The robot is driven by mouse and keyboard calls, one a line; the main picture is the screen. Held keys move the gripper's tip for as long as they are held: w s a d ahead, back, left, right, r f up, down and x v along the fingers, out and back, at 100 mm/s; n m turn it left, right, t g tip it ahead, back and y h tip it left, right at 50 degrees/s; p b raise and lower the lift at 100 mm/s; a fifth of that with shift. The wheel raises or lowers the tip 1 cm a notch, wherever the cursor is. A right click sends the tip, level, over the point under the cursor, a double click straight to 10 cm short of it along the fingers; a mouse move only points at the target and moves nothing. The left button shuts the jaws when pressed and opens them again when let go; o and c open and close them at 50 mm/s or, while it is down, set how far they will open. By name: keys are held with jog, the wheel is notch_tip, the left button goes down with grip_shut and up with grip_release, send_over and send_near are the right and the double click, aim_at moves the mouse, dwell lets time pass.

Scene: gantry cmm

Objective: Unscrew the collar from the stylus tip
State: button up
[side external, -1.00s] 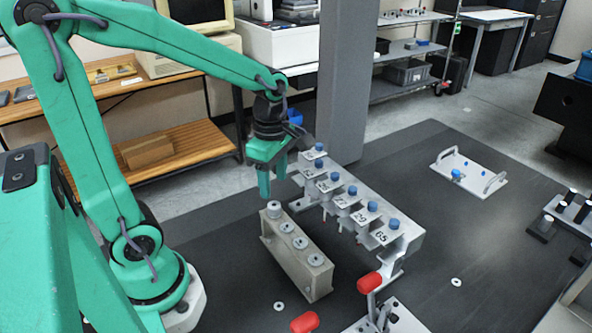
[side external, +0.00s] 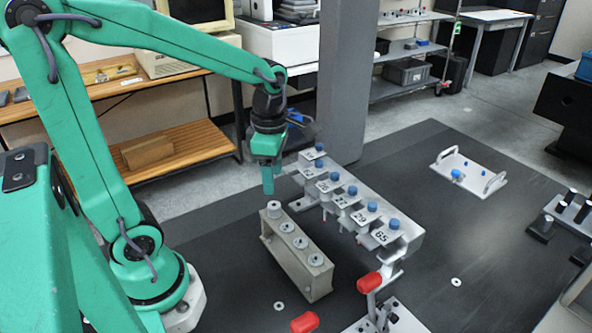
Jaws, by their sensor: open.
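A beige block (side external: 296,264) stands on the dark table with a row of round metal pieces on top. The piece at its far left end, a pale grey cylinder (side external: 273,208), stands taller than the flat washers-like discs (side external: 301,243) beside it. I cannot tell from this view which part is the collar and which is the stylus tip. My gripper (side external: 268,184) points down, open and empty, a little above the grey cylinder and apart from it. Its fingers overlap in this view, so the gap between them is hidden.
Right of the block stands a grey numbered rack (side external: 410,240) with several blue-topped pieces, close to my gripper. A grey column (side external: 345,80) rises behind it. A red-handled clamp (side external: 369,283) is in front. A white tray (side external: 470,175) lies at the back right. The table's right middle is clear.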

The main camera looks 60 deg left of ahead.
aim_at(274, 205)
jog(key=shift+n, duration=0.4)
jog(key=shift+f, duration=0.2)
jog(key=shift+f, duration=3.75)
jog(key=shift+c, duration=0.4)
jog(key=c, duration=0.9)
jog(key=shift+c, duration=0.2)
jog(key=n, duration=0.5)
